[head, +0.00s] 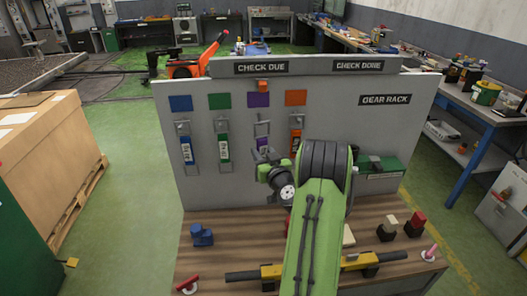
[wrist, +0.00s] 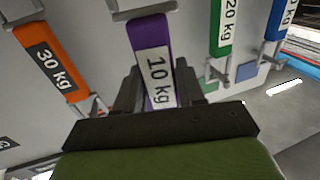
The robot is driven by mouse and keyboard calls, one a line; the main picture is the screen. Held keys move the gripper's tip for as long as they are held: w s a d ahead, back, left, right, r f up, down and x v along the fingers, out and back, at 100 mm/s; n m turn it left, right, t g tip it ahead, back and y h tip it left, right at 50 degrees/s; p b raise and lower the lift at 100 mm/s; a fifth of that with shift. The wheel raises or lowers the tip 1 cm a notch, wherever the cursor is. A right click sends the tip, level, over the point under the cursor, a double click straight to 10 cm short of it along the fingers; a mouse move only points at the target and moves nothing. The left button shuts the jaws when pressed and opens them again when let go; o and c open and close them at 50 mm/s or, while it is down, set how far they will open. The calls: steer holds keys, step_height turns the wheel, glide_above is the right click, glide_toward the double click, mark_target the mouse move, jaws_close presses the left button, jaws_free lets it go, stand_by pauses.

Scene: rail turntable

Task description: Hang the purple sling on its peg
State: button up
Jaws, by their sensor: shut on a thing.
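The purple sling (wrist: 163,75), with a white "10 kg" label, stands between the two fingers of my gripper (wrist: 158,92) in the wrist view. My gripper is shut on it near the board. The sling's far end, at the top of that view, has a grey metal fitting. Its other end is hidden behind the gripper body, so I cannot tell whether it is on a peg. In the head view, the purple square (head: 258,100) marks a column with a grey peg (head: 262,127) below it.
The blue sling (head: 187,150), green sling (head: 223,147) and orange "30 kg" sling (wrist: 48,62) hang close on either side. The bench (head: 215,262) below holds a blue block (head: 201,235) and a yellow-and-black bar (head: 271,271).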

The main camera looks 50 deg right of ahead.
steer(key=w+d+f+p, duration=0.1)
steer(key=w+d+p, duration=0.3)
steer(key=w, duration=0.1)
steer(key=shift+w+d+f+p, duration=0.2)
steer(key=shift+f+p, duration=0.1)
steer(key=shift+p, duration=0.1)
stand_by(0.6)
stand_by(0.6)
steer(key=o, duration=1.1)
steer(key=shift+s, duration=0.15)
steer(key=b+v, duration=1.1)
steer(key=v, duration=0.4)
steer(key=shift+s+a+r, duration=0.1)
steer(key=shift+s+a, duration=0.15)
